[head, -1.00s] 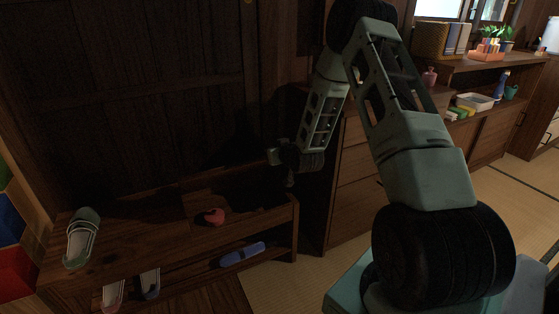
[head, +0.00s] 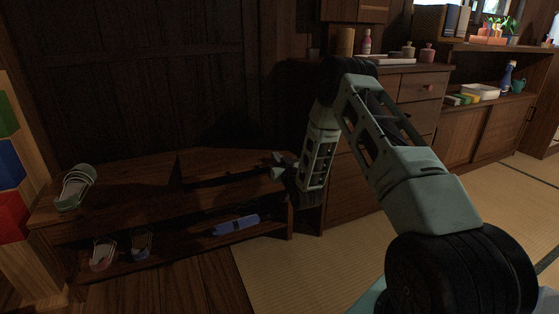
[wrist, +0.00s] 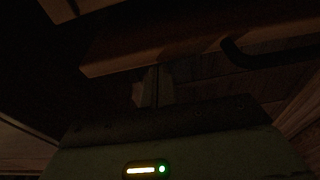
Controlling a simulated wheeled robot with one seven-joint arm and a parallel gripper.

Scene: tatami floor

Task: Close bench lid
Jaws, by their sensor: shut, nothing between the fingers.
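The wooden bench (head: 130,190) stands against the dark wall at left. Its lid (head: 225,165), on the right part of the top, is lowered at a slant, with a dark gap along its front edge. The red object inside is hidden now. My gripper (head: 276,166) is shut and empty at the lid's right end; contact is unclear. In the wrist view, my gripper (wrist: 155,92) is below a wooden board edge (wrist: 150,52), dim and hard to place.
A green sandal (head: 75,187) lies on the bench's left end. Pink and blue footwear and a blue roll (head: 236,225) are on the lower shelf. A drawer cabinet (head: 345,190) stands close right of the bench. Tatami floor (head: 320,265) is clear in front.

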